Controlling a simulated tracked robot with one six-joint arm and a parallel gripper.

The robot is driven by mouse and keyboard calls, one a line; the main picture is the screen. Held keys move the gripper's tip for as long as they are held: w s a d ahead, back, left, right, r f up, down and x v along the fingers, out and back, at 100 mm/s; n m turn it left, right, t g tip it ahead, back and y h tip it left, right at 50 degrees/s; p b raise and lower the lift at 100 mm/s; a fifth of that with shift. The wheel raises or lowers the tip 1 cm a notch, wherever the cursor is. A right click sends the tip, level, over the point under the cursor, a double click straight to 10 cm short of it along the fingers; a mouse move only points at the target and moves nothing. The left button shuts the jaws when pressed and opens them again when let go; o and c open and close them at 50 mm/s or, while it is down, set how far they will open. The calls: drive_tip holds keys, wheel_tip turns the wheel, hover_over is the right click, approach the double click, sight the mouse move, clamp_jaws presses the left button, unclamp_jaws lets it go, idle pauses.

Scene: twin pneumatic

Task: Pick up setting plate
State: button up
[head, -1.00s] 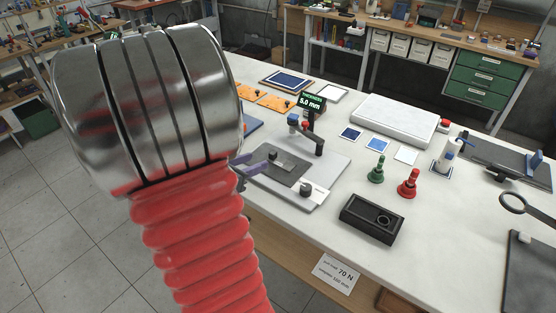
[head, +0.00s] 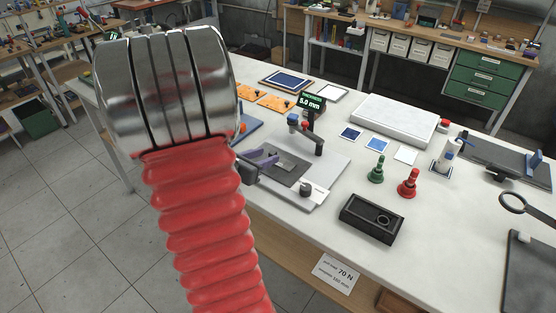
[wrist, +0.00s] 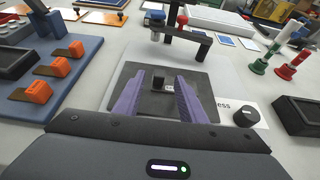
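The setting plate appears to be the small grey plate with a dark block on it. It lies on the dark pad (head: 296,178) of the thickness station; in the wrist view the plate (wrist: 177,86) and its block (wrist: 158,85) show ahead. My gripper (wrist: 159,78) is open, its two purple fingers apart on either side of the block's line of sight, with nothing between them in grip. The gap in height to the plate cannot be told.
A post with an arm (head: 313,136) and a "5.0 mm" display (head: 312,101) stand behind the pad. A dark knob (wrist: 245,116) sits at its right. A blue fixture with orange blocks (wrist: 40,85) is left. Green (head: 376,170) and red (head: 408,184) plug-like pieces stand to the right.

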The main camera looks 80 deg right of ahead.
sight(281, 160)
drive_tip(key=shift+x, duration=1.35)
drive_tip(key=shift+c, duration=0.4)
clamp_jaws()
